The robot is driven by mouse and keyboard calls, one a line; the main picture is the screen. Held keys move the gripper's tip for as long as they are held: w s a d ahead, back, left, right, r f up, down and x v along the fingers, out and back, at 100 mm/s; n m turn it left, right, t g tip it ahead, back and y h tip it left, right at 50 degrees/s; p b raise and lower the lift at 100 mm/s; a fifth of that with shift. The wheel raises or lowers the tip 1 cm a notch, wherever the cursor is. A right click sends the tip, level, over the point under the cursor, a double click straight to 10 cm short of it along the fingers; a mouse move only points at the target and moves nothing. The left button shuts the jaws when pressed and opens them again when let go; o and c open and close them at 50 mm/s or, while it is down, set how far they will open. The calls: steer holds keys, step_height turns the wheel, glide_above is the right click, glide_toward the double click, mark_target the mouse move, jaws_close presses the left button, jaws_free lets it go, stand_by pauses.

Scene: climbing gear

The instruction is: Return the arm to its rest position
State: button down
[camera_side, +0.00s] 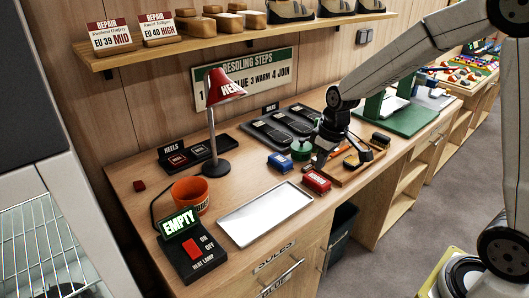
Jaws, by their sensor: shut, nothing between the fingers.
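My arm reaches in from the right over the wooden bench (150,180). My gripper (318,160) points down beside the small tools and blocks at the bench's middle right. Its fingers are small and dark here; it is shut with nothing held. Whether the fingertips touch anything below cannot be told.
An empty metal tray (265,213) lies at the front. A red lamp (226,88), an orange bucket (190,194) and a heat lamp switch box (190,248) reading EMPTY stand left. A dark sole rack (280,127) lies behind; a green stand (405,118) is right. A shelf (230,40) hangs above.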

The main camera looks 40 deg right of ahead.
steer(key=s+a+f+m, duration=0.1)
steer(key=s+a, duration=0.1)
steer(key=s, duration=0.4)
steer(key=s+a+f+m, duration=0.1)
steer(key=s+a+f, duration=0.1)
steer(key=s, duration=0.4)
steer(key=shift+a+t, duration=0.25)
steer(key=shift+t, duration=0.15)
